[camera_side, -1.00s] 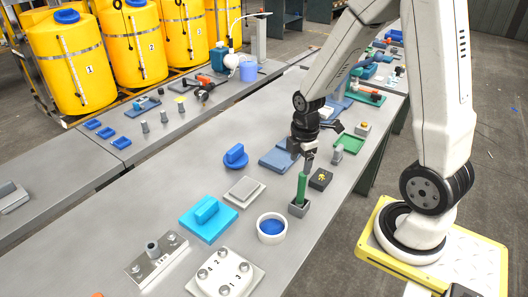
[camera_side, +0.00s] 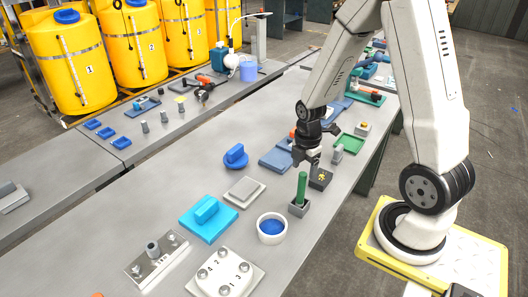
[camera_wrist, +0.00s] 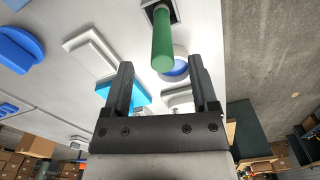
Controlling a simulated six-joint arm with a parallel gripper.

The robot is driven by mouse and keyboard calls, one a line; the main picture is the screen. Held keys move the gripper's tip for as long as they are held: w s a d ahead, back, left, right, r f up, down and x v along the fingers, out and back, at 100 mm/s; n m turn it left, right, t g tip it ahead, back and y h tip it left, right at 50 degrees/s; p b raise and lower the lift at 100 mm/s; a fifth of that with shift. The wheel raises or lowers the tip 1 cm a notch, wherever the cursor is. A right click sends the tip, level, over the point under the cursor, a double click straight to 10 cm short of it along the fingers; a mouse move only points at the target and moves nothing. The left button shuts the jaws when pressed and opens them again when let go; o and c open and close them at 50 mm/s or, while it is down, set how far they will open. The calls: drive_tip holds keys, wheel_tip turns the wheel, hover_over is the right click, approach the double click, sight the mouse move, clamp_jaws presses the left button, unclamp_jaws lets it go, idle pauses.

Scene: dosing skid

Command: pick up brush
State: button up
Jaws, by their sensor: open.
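The brush, seen as a green upright handle (camera_side: 302,186), stands in a small grey square holder (camera_side: 299,208) near the front edge of the bench. Its lower end is hidden in the holder. My gripper (camera_side: 307,161) is open and empty, just above and behind the top of the handle in the side view. In the wrist view the green handle (camera_wrist: 162,42) lies ahead of the gap between the two dark fingers of my gripper (camera_wrist: 161,66), roughly centred and apart from both.
A white bowl with blue inside (camera_side: 271,228) stands left of the holder. A dark block with a yellow top (camera_side: 320,179) sits close behind it on the right. A grey plate (camera_side: 244,191) and a blue block (camera_side: 208,216) lie further left.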

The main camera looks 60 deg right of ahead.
sight(301, 193)
drive_tip(key=shift+f, duration=0.2)
drive_tip(key=shift+a+f, duration=0.15)
drive_tip(key=shift+f, duration=1.1)
drive_tip(key=shift+a+f, duration=0.1)
drive_tip(key=shift+f, duration=1.15)
clamp_jaws()
